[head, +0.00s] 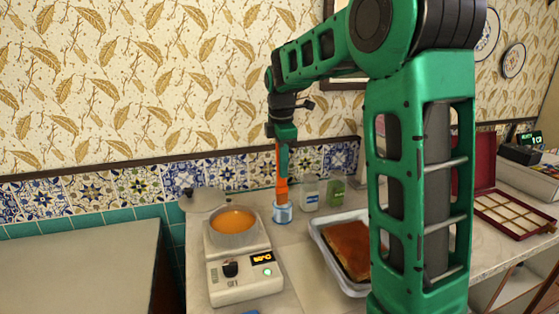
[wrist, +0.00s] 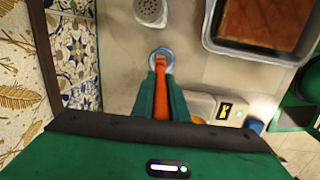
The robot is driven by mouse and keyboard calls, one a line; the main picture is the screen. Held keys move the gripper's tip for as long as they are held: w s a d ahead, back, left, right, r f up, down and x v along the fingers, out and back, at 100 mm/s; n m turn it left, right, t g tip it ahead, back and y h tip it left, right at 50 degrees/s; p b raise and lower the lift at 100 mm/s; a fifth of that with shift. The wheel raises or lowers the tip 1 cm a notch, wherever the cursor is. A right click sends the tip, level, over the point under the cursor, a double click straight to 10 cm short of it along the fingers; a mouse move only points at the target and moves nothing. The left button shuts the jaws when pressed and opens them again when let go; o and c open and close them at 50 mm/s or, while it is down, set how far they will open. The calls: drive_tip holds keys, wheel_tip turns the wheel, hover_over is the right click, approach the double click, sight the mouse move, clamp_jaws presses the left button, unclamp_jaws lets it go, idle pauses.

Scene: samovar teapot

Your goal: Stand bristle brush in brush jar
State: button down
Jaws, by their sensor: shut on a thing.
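The bristle brush (head: 281,188) has an orange handle and hangs close to upright. My gripper (head: 283,166) is shut on it. In the wrist view the orange brush (wrist: 160,76) shows between the green fingers of my gripper (wrist: 161,88). The brush jar (head: 283,215) is a small, pale blue, clear vessel on the counter, directly below the brush. In the wrist view the jar's round rim (wrist: 167,53) surrounds the brush's far end. The lower end of the brush appears at or inside the jar's mouth; its bristles and exact depth are hidden.
A heater (head: 245,275) with a pan of orange liquid (head: 232,221) stands left of the jar. A white bottle (head: 309,193) and green container (head: 337,190) stand behind right. A tray (head: 319,244) holding a brown slab lies right. The tiled wall (head: 110,198) is close behind.

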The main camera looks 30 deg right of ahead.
sight(282, 187)
drive_tip(key=shift+f, duration=2.35)
drive_tip(key=c, duration=1.7)
unclamp_jaws()
drive_tip(key=shift+o, duration=0.2)
drive_tip(key=r, duration=0.7)
drive_tip(key=a+r, duration=0.1)
drive_tip(key=r, duration=0.2)
drive_tip(key=shift+s+r, duration=0.35)
drive_tip(key=shift+s, duration=0.05)
